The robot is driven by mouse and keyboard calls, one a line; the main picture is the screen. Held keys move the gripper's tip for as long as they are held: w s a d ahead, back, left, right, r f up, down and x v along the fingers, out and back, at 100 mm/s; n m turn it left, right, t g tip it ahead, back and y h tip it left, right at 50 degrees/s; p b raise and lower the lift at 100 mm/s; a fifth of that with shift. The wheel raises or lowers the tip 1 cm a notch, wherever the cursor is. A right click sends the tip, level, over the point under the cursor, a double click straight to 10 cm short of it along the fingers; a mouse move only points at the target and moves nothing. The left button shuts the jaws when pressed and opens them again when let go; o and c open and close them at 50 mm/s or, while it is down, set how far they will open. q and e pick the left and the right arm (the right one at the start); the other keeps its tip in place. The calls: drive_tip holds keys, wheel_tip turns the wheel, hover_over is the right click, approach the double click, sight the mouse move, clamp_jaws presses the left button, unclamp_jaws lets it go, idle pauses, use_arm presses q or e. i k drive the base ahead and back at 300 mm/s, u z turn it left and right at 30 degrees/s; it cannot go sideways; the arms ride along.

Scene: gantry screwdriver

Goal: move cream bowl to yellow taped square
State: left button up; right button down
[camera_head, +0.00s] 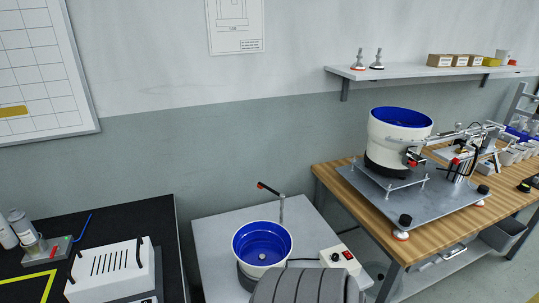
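A cream bowl with a blue inside (260,241) stands on the grey table (212,233) in the lower middle. A larger cream bowl with a blue inside (400,128) sits on a metal plate on the wooden bench at the right. Yellow tape (49,284) forms a corner on the black table at the lower left; the rest of the square is cut off by the frame. Neither of my grippers is in view.
A white box with black handles (112,270) stands on the black table (135,218) beside the tape. A post with a red-tipped lever (281,208) and a control box (340,260) are near the smaller bowl. A grey ribbed shape (308,286) partly hides the grey table's front.

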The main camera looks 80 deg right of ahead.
sight(258, 246)
drive_tip(key=z, duration=0.8)
drive_tip(key=i, duration=0.8)
drive_tip(key=z, duration=0.8)
